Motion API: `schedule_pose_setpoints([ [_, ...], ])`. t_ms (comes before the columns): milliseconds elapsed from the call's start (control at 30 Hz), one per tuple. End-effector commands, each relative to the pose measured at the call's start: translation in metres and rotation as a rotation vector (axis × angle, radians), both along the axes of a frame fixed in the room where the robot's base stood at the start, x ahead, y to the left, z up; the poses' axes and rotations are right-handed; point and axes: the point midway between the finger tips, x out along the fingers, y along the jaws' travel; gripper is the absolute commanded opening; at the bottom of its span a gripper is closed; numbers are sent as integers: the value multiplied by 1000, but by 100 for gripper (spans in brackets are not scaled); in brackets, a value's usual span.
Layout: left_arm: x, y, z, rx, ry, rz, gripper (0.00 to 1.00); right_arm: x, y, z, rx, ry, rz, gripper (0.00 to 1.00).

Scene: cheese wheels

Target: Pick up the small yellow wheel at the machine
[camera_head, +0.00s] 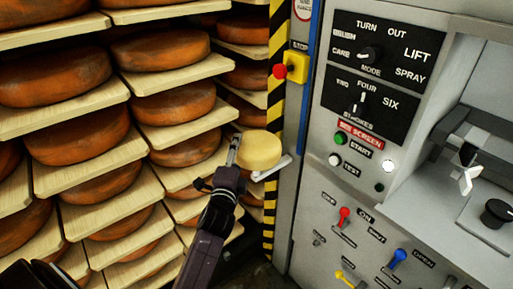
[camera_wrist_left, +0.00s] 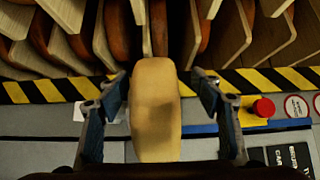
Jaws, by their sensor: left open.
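The small yellow wheel (camera_head: 259,151) sits on a small pale bracket (camera_head: 274,170) at the left side of the machine. My left gripper (camera_head: 237,150) is at the wheel's left side in the head view, with its arm coming up from below. In the left wrist view the wheel (camera_wrist_left: 155,110) stands between the two spread fingers of the left gripper (camera_wrist_left: 162,88). A gap shows between the wheel and each finger. In the head view the wheel hides part of the gripper. My right gripper is not in view.
Wooden shelves with large orange-brown cheese wheels (camera_head: 72,133) fill the left. The grey machine panel (camera_head: 325,195) with knobs and levers is on the right.

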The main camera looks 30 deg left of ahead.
Motion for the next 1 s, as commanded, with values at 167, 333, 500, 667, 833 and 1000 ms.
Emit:
schedule_pose_setpoints([
  [167,19,7,-2,-3,1,1,60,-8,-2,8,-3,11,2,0],
  [333,39,14,-4,-1,1,0,60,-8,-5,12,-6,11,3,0],
  [500,47,18,-5,0,1,0,60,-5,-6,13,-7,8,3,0],
  [667,47,18,-6,0,1,0,60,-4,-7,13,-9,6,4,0],
  [833,47,18,-6,0,1,0,46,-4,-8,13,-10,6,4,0],
  [1000,47,18,-6,0,1,0,27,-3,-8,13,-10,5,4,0],
])
